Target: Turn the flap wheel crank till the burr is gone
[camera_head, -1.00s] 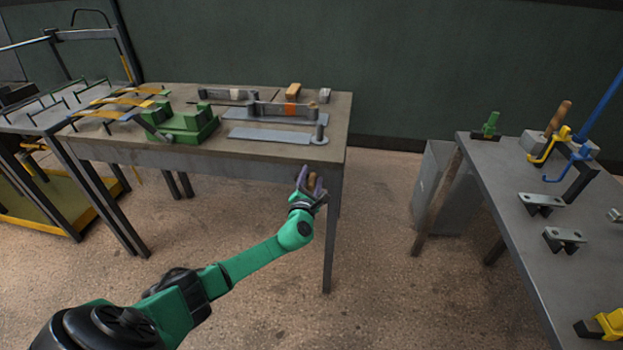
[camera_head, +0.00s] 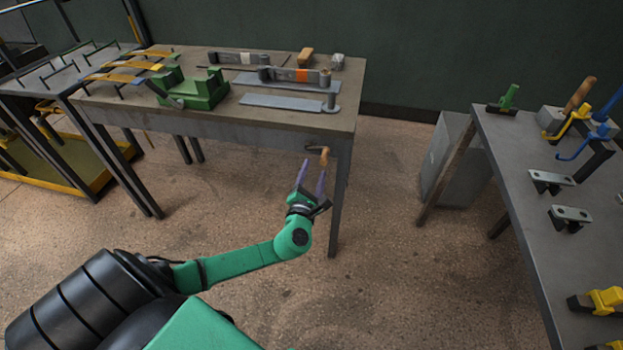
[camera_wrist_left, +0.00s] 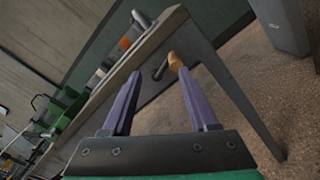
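The crank (camera_head: 324,155) with a tan wooden handle sticks out under the front edge of the workbench, near its right front leg. It also shows in the left wrist view (camera_wrist_left: 175,62), just beyond the fingertips. My left gripper (camera_head: 312,172) has its purple fingers spread and empty. It points up at the crank from in front and below, and the handle looks clear of the fingers. A bar with an orange band (camera_head: 302,76) lies on the bench above the crank. I cannot tell which part is the flap wheel, and no burr can be made out. My right gripper is out of view.
The workbench (camera_head: 230,127) also bears a green vise-like block (camera_head: 190,90), flat grey plates (camera_head: 282,102) and a wooden block (camera_head: 306,56). A second table (camera_head: 520,210) with clamps and brackets stands at the right. The floor between the tables is mostly clear.

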